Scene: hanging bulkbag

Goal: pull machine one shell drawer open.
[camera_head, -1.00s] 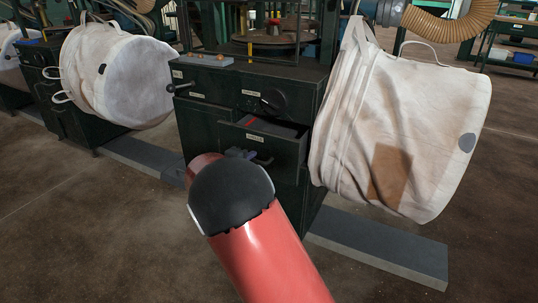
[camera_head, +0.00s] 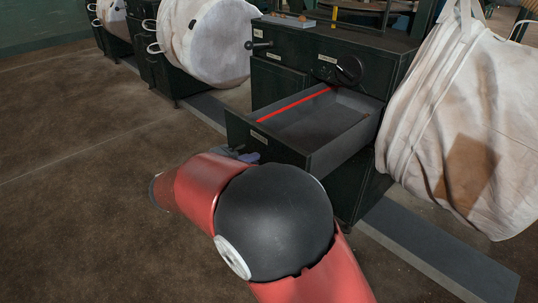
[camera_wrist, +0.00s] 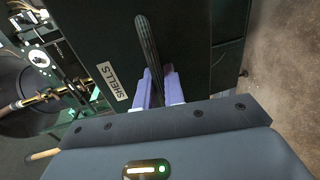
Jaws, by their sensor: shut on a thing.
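The shell drawer (camera_head: 316,128) stands far out of the dark green machine cabinet (camera_head: 284,82) in the head view. Its grey inside looks empty, with a red stripe along its left side. In the wrist view its dark front (camera_wrist: 196,45) carries a label reading SHELLS (camera_wrist: 113,82) beside a dark bar handle (camera_wrist: 149,55). My gripper (camera_wrist: 160,83) has its purple fingers on both sides of the handle and is shut on it. In the head view my gripper (camera_head: 243,156) is at the drawer front, partly hidden by my red arm.
A large white bulk bag (camera_head: 470,120) hangs close to the right of the cabinet. Another white bag (camera_head: 213,42) hangs at the back left. A grey floor plinth (camera_head: 435,250) runs at the right. The brown floor (camera_head: 80,190) at left is clear.

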